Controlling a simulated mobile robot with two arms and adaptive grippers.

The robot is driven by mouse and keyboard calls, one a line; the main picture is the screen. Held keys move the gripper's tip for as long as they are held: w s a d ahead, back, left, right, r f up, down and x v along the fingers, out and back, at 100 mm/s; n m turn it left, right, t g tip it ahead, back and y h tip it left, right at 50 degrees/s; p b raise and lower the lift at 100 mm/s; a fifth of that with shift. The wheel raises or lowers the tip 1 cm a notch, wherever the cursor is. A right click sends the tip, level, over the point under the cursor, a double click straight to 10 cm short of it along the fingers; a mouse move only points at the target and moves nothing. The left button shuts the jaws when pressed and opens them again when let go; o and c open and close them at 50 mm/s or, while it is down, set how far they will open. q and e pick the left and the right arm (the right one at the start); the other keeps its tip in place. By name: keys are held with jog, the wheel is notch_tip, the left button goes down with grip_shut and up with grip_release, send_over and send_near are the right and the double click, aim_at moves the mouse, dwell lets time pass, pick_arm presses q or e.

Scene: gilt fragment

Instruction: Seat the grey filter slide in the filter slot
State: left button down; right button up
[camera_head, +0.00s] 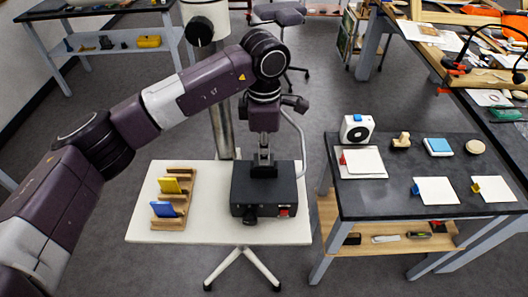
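A black box (248,197) with a round knob and a red part on its front stands on the white table. My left gripper (264,163) points straight down at the top of this box, with its fingertips at or just above the top face. The fingers look close together, but they are too small and dark to tell if they hold anything. I cannot make out the grey filter slide; the filter slot is hidden under the gripper. A wooden rack (178,222) left of the box holds a yellow slide (170,185) and a blue slide (163,209). My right gripper is out of view.
A metal column and a curved grey tube rise behind the box. A dark table (400,206) at the right carries white cards, a white device (356,129) and small blocks. The white table (208,234) is bare between rack and box.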

pick_arm(q)
jog(key=c, duration=2.2)
grip_release()
jog(key=shift+w, duration=0.1)
jog(key=shift+o, duration=0.2)
jog(key=shift+r, duration=0.1)
notch_tip(320, 180, up, 12)
jog(key=b, duration=0.3)
jog(key=shift+b, duration=0.4)
